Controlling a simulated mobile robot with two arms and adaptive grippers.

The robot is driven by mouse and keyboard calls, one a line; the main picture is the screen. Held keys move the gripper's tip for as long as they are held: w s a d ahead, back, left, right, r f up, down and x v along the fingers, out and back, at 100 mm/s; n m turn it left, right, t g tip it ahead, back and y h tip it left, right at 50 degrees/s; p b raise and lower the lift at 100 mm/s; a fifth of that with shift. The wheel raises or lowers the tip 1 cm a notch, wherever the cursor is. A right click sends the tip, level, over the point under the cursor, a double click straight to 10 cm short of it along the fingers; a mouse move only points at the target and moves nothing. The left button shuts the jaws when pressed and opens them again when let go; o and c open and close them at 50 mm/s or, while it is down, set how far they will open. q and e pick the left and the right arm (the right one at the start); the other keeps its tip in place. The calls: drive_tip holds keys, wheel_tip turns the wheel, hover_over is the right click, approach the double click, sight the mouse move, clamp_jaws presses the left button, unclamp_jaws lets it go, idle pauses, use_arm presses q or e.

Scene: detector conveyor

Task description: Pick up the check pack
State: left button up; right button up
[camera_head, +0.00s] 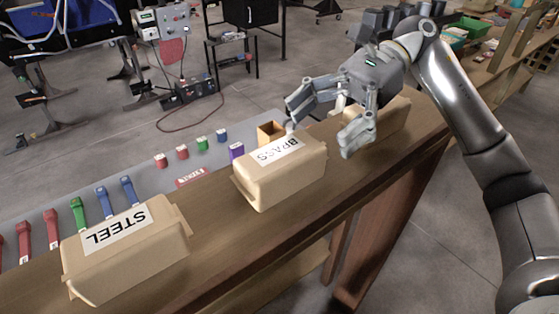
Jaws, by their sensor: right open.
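My right gripper (322,124) is open and empty, fingers spread, beyond the right end of the tan bin labelled BRASS (283,179). Its arm comes in from the right. A third tan bin (390,121) stands behind the gripper, partly hidden by it, and its label does not show. On the grey surface behind the bins are a small purple block (237,150) and an open tan box (269,133). I cannot tell which thing is the check pack. My left gripper is not in view.
A tan bin labelled STEEL (130,254) stands at the left on the wooden bench (221,238). Small red, green and blue pieces lie along the grey surface (152,183), with a red label (190,177). Bench space is bare between the STEEL and BRASS bins.

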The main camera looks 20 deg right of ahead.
sight(294, 146)
drive_tip(key=p+x, duration=0.3)
drive_tip(key=x, duration=0.1)
drive_tip(key=shift+a+r, duration=0.15)
drive_tip(key=shift+s+a+f+p, duration=0.1)
drive_tip(key=shift+a+f+p, duration=0.2)
drive_tip(key=shift+a, duration=0.15)
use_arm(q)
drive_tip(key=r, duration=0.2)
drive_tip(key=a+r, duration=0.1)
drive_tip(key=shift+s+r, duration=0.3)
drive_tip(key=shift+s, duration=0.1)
use_arm(e)
drive_tip(key=shift+d, duration=0.15)
drive_tip(key=c, duration=0.4)
drive_tip(key=shift+r, duration=0.1)
drive_tip(key=c, duration=1)
